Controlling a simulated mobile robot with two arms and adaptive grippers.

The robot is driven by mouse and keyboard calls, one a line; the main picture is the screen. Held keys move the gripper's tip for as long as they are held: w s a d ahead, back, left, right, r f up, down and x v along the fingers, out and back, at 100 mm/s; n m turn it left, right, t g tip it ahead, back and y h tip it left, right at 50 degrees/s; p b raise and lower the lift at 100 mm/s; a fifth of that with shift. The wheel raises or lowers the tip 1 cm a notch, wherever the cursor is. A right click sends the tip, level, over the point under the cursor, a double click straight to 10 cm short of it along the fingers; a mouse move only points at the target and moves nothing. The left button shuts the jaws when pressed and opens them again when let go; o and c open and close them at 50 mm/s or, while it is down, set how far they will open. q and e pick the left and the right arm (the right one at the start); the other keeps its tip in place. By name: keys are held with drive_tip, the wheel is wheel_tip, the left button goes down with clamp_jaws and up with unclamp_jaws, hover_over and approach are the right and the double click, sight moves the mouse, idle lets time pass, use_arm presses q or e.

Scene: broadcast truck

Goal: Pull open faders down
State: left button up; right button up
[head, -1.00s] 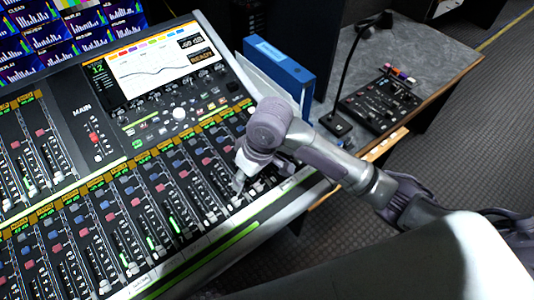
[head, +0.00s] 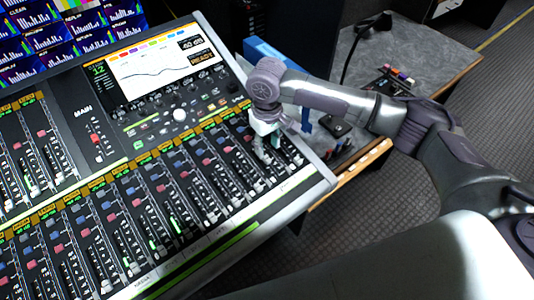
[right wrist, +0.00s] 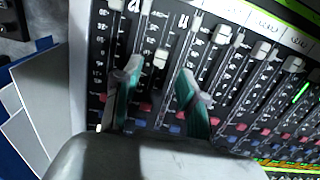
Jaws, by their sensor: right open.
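The mixing console (head: 318,186) fills the left and middle of the head view, with rows of faders. Most white caps in the lower bank, such as this fader cap (head: 258,186), sit near the front end of their slots. My right gripper (head: 262,148) is over the right end of this bank, pointing down. In the right wrist view its two green-lined fingers are apart, and a white fader cap (right wrist: 160,58) shows between them. I cannot tell whether they touch it. Other fader caps (right wrist: 222,34) stand to the right at differing heights. My left gripper is not in view.
A console screen (head: 150,68) and the multiview monitors (head: 45,40) rise behind. A blue binder (head: 262,50) stands right of the console, partly behind my right arm. A small control panel (head: 392,82) lies on the grey side desk (head: 440,62).

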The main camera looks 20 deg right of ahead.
sight(267, 158)
drive_tip(key=shift+f, duration=2.65)
clamp_jaws()
